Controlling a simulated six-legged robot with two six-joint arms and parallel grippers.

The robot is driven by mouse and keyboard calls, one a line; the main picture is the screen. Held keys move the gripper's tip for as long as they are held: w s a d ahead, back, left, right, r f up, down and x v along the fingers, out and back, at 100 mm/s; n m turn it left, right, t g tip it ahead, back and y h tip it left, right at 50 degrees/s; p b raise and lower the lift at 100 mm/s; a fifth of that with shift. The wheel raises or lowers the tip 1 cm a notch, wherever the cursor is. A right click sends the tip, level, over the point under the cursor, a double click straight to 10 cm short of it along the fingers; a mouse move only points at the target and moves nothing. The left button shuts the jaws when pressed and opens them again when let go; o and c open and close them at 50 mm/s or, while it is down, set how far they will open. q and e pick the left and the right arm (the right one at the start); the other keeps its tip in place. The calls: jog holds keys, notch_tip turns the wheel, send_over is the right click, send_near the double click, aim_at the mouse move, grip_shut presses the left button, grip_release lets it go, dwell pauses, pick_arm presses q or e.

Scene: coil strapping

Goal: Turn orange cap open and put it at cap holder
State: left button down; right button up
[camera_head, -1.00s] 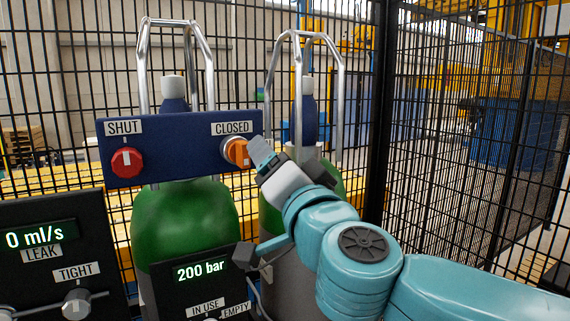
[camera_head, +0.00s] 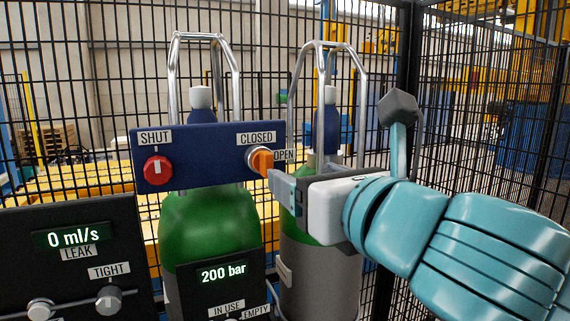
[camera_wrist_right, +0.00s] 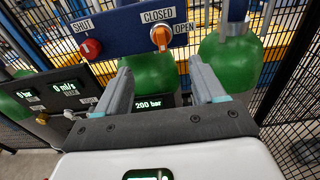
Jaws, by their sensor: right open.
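The orange cap (camera_head: 262,160) is a knob on a silver collar at the right end of a blue panel (camera_head: 205,170). A CLOSED label sits above it and an OPEN label to its right. My right gripper (camera_head: 280,186) is open, just below and right of the cap in the head view. In the right wrist view the orange cap (camera_wrist_right: 160,37) lies beyond the two spread fingertips (camera_wrist_right: 158,70), with nothing between them. Whether a finger touches the cap cannot be told. No cap holder can be made out. My left gripper is not in view.
A red knob (camera_head: 157,170) labelled SHUT is on the panel's left. Green gas cylinders (camera_head: 208,225) with metal guards stand behind and below. Dark gauge boxes (camera_head: 75,260) fill the lower left, with a 200 bar display (camera_head: 222,272) beside them. Black mesh fence stands behind.

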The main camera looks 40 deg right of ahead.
aim_at(269, 159)
jog(key=p+x, duration=0.2)
jog(key=x, duration=1.1)
jog(key=shift+w+d, duration=0.2)
jog(key=shift+w, duration=0.05)
jog(key=shift+w+f, duration=0.1)
jog(key=shift+w, duration=0.45)
jog(key=shift+s, duration=0.1)
jog(key=shift+c, duration=0.3)
